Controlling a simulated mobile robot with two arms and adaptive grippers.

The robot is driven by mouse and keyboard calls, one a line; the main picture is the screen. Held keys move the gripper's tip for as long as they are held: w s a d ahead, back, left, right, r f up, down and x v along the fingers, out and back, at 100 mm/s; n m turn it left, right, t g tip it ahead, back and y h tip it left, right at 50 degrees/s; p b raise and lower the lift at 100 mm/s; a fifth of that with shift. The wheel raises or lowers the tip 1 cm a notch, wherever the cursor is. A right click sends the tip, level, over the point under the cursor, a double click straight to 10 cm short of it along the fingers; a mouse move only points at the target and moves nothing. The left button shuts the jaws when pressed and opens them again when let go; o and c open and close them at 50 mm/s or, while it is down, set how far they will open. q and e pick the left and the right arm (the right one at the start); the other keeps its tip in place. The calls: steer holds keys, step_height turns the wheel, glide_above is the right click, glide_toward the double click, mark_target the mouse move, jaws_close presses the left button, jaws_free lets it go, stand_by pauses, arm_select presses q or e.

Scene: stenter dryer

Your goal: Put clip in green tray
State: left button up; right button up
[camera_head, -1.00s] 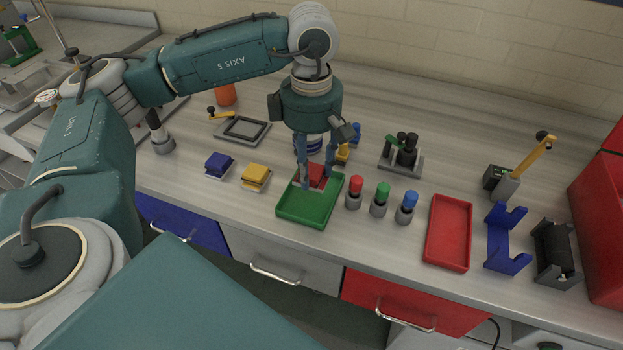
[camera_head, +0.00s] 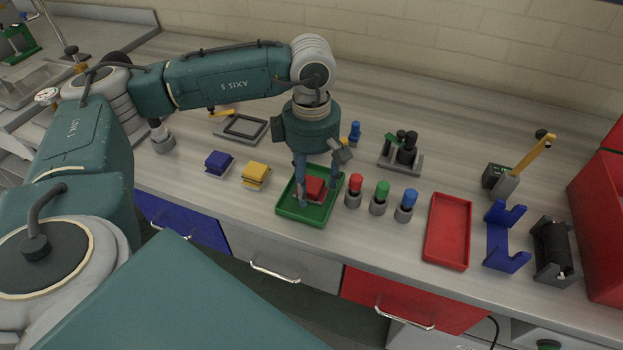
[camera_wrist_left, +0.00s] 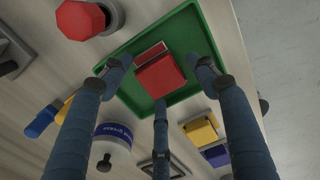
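A red clip (camera_head: 315,187) with a pale metal base lies in the green tray (camera_head: 290,211), on its floor as far as I can see. The red clip also shows in the left wrist view (camera_wrist_left: 160,77), inside the green tray (camera_wrist_left: 184,34). My left gripper (camera_head: 317,193) is over the tray with its fingers spread around the clip. In the left wrist view its three fingers (camera_wrist_left: 162,78) stand apart from the clip, with gaps visible. A blue clip (camera_head: 219,163) and a yellow clip (camera_head: 256,175) stand left of the tray. My right gripper is not in view.
Red (camera_head: 354,189), green (camera_head: 380,197) and blue (camera_head: 405,205) capped cylinders stand close to the tray's right. A red tray (camera_head: 447,230) and a blue bracket (camera_head: 505,238) lie further right. A dark frame (camera_head: 242,127) lies behind the clips. The back middle is mostly free.

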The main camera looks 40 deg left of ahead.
mark_target(312, 184)
arm_select(q)
steer(key=shift+r, duration=0.1)
steer(key=shift+r, duration=0.2)
step_height(312, 184, up, 12)
steer(key=b, duration=0.1)
steer(key=shift+f, duration=0.15)
stand_by(0.3)
